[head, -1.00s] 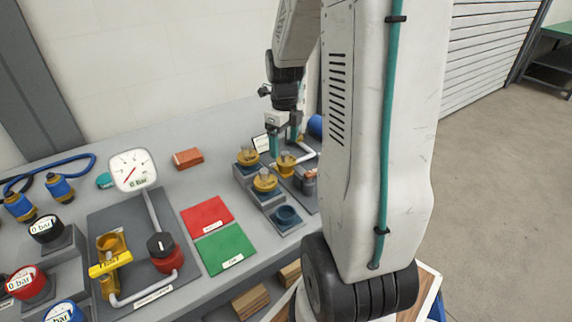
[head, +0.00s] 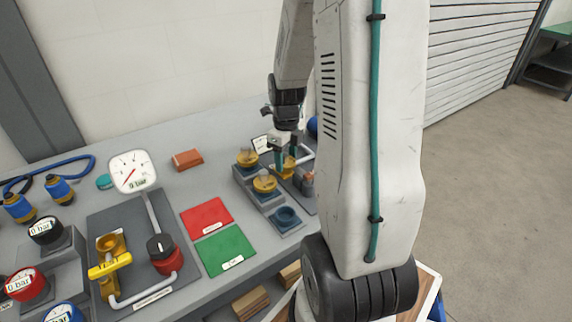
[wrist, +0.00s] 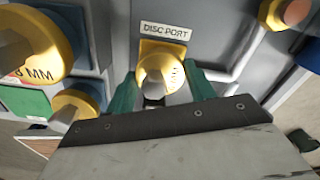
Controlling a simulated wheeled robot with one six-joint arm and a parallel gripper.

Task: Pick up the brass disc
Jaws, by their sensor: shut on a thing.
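My gripper (head: 286,158) is lowered over the disc port, at the right of the stepped rack. It is shut on a brass disc, which shows in the head view (head: 289,167) partly hidden by the fingers. In the wrist view the brass disc (wrist: 160,72) sits between the two green fingers, by the "DISC PORT" label (wrist: 163,32). I cannot tell if it is clear of its seat. Other brass discs with grey knobs stand on the rack, one at the back (head: 247,158) and one in front (head: 265,183).
An empty blue socket (head: 286,216) is at the rack's front. Red (head: 206,217) and green (head: 225,250) mats lie left of the rack. A pipe rig with a gauge (head: 133,171) stands further left. An orange block (head: 187,159) lies behind.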

